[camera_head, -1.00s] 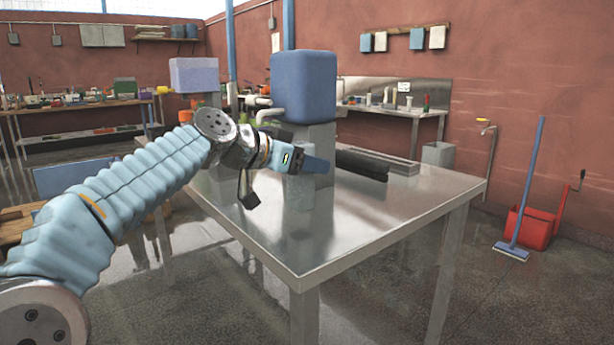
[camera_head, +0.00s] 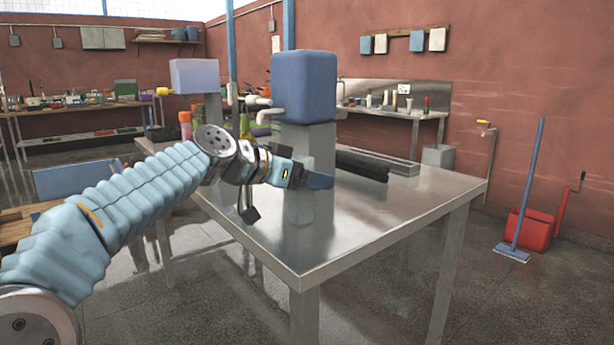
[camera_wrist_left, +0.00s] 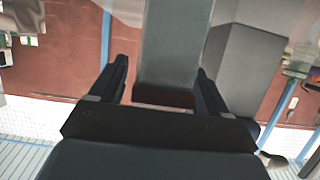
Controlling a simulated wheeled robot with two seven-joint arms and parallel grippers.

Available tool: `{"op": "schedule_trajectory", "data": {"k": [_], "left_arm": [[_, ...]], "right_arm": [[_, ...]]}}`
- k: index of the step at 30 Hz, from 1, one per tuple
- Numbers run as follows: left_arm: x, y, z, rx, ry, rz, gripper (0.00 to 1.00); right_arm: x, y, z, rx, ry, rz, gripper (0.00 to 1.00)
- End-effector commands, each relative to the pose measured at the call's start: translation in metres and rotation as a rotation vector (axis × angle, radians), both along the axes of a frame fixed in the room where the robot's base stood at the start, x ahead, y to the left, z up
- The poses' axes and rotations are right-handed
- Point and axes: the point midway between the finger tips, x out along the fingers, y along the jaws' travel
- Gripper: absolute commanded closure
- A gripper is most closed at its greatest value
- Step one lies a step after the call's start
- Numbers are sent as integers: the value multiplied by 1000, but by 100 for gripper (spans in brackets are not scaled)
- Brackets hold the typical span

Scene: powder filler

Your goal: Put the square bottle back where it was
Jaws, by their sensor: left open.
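My left gripper (camera_head: 312,178) is open at the bottle's height. In the left wrist view a grey block (camera_wrist_left: 172,45), likely the bottle, shows between the two spread fingers (camera_wrist_left: 163,88). I cannot tell whether either finger touches it. A second grey block (camera_wrist_left: 247,72) stands beside it on the right. My right gripper is not in view.
The filler has a blue hopper (camera_head: 304,87) on a grey column (camera_head: 316,145). A black object (camera_head: 362,165) lies right of it on the table (camera_head: 385,205). The table's front right is clear. A red bucket (camera_head: 530,228) and broom (camera_head: 525,190) stand on the floor.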

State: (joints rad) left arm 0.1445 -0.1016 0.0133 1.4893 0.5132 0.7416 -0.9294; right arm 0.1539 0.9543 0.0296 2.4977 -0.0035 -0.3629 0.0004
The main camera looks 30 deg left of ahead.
Motion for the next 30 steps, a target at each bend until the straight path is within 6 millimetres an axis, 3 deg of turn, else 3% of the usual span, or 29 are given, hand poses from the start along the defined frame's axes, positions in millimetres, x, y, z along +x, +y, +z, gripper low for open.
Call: {"op": "schedule_trajectory", "data": {"k": [5, 19, 30], "left_arm": [[-6, 3, 5, 0, -2, 2, 24], [-91, 38, 39, -1, -3, 2, 24], [-105, 43, 44, 0, 0, 0, 24]], "right_arm": [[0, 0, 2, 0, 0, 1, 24], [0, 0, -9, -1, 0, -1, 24], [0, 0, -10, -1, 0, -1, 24]]}}
